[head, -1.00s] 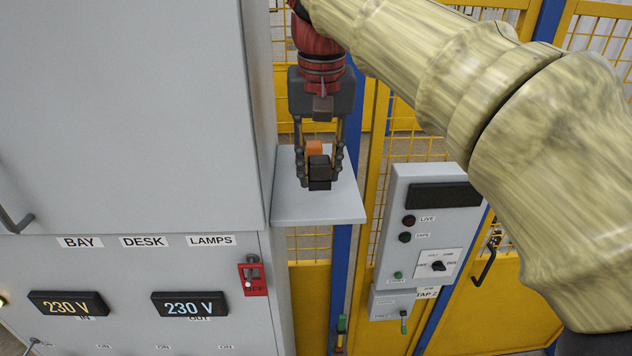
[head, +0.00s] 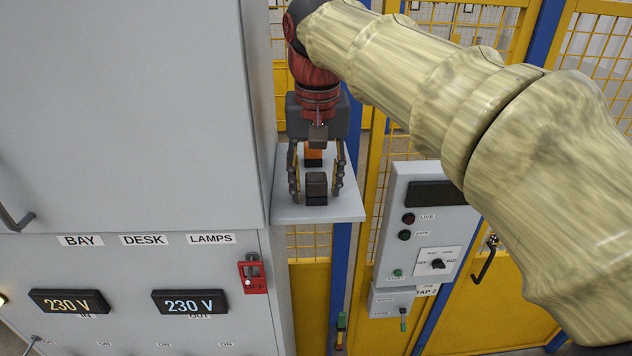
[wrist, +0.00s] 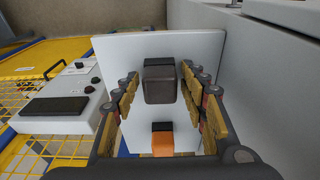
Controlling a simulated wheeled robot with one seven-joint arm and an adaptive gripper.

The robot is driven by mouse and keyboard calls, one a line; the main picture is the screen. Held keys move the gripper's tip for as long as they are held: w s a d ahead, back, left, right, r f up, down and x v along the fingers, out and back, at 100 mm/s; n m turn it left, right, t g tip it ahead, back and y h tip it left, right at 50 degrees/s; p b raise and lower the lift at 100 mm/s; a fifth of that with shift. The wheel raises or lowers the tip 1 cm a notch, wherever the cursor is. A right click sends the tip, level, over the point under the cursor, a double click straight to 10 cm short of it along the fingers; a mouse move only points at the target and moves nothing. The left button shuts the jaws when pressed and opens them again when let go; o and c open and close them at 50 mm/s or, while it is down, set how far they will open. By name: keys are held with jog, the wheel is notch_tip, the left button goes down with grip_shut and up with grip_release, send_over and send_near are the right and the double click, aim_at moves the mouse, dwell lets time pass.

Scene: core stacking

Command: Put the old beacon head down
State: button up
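A dark, nearly black block (head: 316,188), which looks like the old beacon head, stands upright on the small grey shelf (head: 290,211) near its front edge. My gripper (head: 317,194) points down around it, one finger on each side. In the wrist view the dark block (wrist: 160,82) sits between the fingers with a narrow gap on both sides, so my gripper is open and not holding it. An orange piece with a dark base (head: 313,154) stands behind it on the same shelf; it also shows in the wrist view (wrist: 162,143).
A tall grey cabinet (head: 130,110) stands close on the left of the shelf, with a red-plated switch (head: 253,276) below. A grey control box (head: 425,230) hangs on the right. Yellow mesh fencing (head: 400,150) is behind. Bare shelf surrounds the two pieces.

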aim_at(317, 182)
jog(key=shift+r, duration=0.1)
jog(key=r, duration=0.4)
jog(key=s+r, duration=0.1)
jog(key=r, duration=0.7)
jog(key=shift+s+p, duration=0.35)
jog(key=shift+s, duration=0.05)
jog(key=s+d+f+t, duration=0.1)
jog(key=s+d+f, duration=0.3)
jog(key=f, duration=0.5)
jog(key=s+d+f+t, duration=0.1)
jog(key=s+d+f, duration=0.4)
jog(key=s+f, duration=0.3)
jog(key=s+d+f+t, duration=0.1)
jog(key=s+d+f, duration=0.4)
jog(key=f, duration=0.7)
jog(key=shift+s+d+f+t, duration=0.1)
jog(key=shift+s+f+t, duration=0.1)
jog(key=shift+s, duration=0.15)
jog(key=shift+s+d+f+t, duration=0.1)
jog(key=shift+s+t, duration=0.1)
jog(key=shift+s, duration=0.1)
notch_tip(317, 182, down, 25)
jog(key=b, duration=2.5)
